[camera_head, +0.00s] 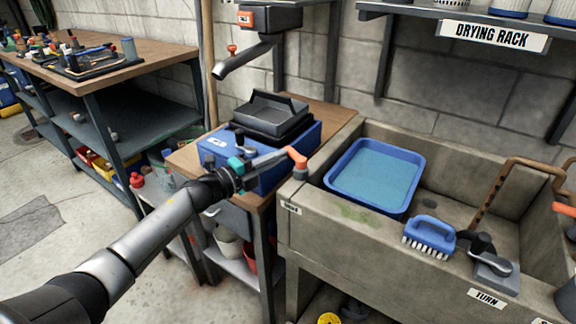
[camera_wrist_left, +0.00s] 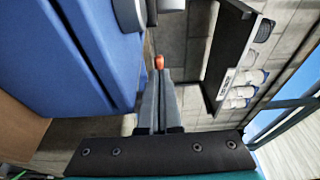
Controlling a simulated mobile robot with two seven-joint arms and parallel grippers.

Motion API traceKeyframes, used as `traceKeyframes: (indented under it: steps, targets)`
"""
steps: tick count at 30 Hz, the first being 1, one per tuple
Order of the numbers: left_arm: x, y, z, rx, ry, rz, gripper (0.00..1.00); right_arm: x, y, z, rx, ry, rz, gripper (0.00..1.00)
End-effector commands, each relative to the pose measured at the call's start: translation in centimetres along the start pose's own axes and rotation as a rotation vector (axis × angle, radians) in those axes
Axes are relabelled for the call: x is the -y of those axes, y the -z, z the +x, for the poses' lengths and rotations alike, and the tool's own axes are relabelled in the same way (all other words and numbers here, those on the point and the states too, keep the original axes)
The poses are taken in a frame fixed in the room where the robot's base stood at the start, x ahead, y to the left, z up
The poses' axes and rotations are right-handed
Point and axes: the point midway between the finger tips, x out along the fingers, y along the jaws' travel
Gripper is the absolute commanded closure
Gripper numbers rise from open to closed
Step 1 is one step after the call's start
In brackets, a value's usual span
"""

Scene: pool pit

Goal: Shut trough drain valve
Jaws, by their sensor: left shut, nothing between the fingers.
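The concrete trough (camera_head: 310,212) stands right of centre in the head view. Below it, at the bottom edge, a yellow round piece (camera_head: 328,319) shows beside a dark fitting (camera_head: 356,308); it may be the drain valve, but it is partly cut off and its setting is unclear. My left gripper (camera_head: 297,158) reaches in from the left, above the small bench and near the trough's left end, well above the yellow piece. It is shut and empty. Its closed fingers also show in the left wrist view (camera_wrist_left: 159,64). My right gripper cannot be made out.
A blue basin of water (camera_head: 375,176), a blue brush (camera_head: 430,236) and a black-levered grey block (camera_head: 490,262) are at the trough. A blue box (camera_head: 292,172) sits on the small bench under my left gripper. A drying rack (camera_head: 420,14) hangs above.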

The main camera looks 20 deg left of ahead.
Motion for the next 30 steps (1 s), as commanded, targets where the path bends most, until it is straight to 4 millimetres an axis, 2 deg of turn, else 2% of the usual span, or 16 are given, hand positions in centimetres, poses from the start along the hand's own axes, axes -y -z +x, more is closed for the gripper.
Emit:
traceKeyframes:
  steps: [15,30]
  targets:
    - [0.1,-0.9,1.8,0.003,0.001,0.000,1.00,0.0,0.2,-0.1,-0.002,0.000,0.000,0.45]
    - [0.1,-1.0,2.1,0.003,0.001,0.000,1.00,0.0,0.2,-0.2,-0.001,0.000,0.001,0.45]
